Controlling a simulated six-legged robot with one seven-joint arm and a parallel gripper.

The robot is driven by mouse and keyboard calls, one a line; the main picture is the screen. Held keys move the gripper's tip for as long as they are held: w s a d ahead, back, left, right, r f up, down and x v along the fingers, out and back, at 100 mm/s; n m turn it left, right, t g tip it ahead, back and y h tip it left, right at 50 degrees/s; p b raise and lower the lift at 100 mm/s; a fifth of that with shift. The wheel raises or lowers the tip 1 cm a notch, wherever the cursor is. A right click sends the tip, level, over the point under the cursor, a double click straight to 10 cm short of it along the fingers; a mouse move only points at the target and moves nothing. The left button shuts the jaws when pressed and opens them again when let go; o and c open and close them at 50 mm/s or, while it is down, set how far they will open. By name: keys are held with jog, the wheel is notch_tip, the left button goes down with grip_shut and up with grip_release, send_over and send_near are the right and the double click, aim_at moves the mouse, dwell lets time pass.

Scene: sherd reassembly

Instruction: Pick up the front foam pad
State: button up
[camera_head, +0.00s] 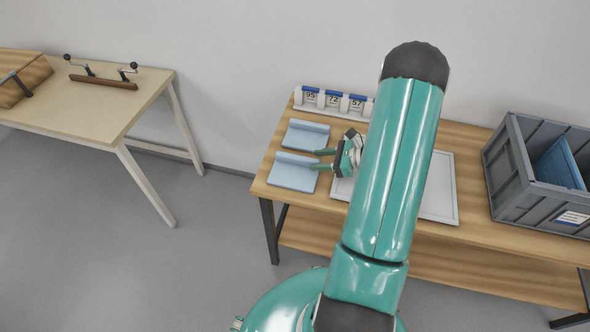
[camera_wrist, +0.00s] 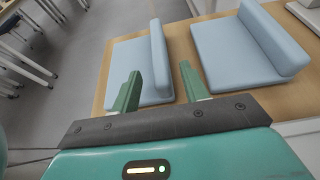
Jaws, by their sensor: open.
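The front foam pad (camera_head: 292,174) is light blue, a flat slab with a raised ridge along its back edge. It lies at the left front of the wooden table, and in the wrist view it is the left pad (camera_wrist: 128,62). My gripper (camera_head: 321,160) is open, just right of this pad and pointing left. In the wrist view my gripper (camera_wrist: 160,68) has one green finger on each side of the ridge's near end; I cannot tell whether they touch it. The finger tips partly cover the pad's near end.
A similar back foam pad (camera_head: 305,136) lies just behind, close to my right finger in the wrist view (camera_wrist: 235,50). A numbered rack (camera_head: 332,103) stands at the wall. A white-rimmed tray (camera_head: 440,185) lies right, then a grey crate (camera_head: 530,200). A second table (camera_head: 110,118) stands left.

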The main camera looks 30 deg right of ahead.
aim_at(311, 159)
jog(key=x, duration=0.4)
jog(key=shift+w+a, duration=0.25)
jog(key=shift+w, duration=0.05)
grip_shut()
jog(key=shift+r, duration=0.1)
